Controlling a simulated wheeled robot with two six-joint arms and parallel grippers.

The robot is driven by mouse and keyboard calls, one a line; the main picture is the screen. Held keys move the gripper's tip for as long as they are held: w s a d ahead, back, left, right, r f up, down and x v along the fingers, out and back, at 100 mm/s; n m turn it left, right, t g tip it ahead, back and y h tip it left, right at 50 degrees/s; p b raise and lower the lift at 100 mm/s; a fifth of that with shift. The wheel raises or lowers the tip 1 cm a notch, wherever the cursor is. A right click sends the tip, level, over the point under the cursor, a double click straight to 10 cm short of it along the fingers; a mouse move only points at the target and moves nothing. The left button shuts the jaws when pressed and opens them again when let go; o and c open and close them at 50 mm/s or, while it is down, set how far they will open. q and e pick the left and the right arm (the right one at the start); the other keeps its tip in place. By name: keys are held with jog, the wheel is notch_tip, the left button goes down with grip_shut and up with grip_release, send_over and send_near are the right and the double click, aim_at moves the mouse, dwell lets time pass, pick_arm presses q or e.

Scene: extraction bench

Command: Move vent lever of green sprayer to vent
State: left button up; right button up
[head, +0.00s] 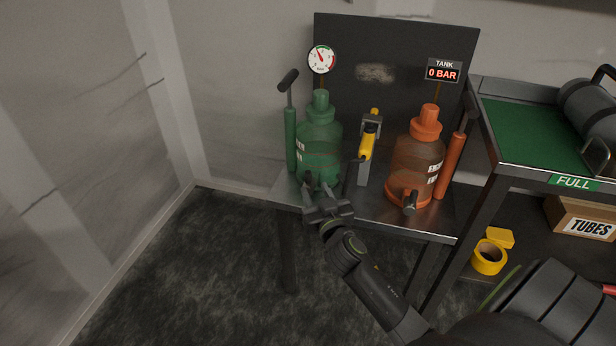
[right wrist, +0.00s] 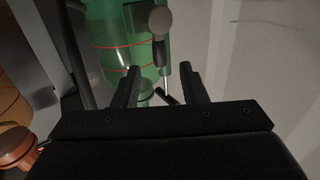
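The green sprayer (head: 320,135) stands upright at the left of the metal bench, with its green pump (head: 291,140) on its left side. My right gripper (head: 325,187) is open in front of the sprayer's lower part and hides the fitting there in the head view. In the right wrist view the gripper (right wrist: 160,85) has its fingers apart. A grey round-ended lever (right wrist: 160,22) with a metal shaft, which looks like the vent lever, shows between them against the green tank (right wrist: 112,45). I cannot tell whether a finger touches it. My left gripper is not in view.
An orange sprayer (head: 415,160) with a dark-ended lever (head: 409,203) stands to the right. A yellow tool (head: 367,140) stands between the sprayers. A dial gauge (head: 321,59) and a display reading 0 BAR (head: 443,74) are behind. A green-topped table (head: 540,130) is at right.

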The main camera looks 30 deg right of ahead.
aim_at(309, 179)
jog(key=x, duration=0.7)
jog(key=shift+c, duration=0.5)
grip_shut()
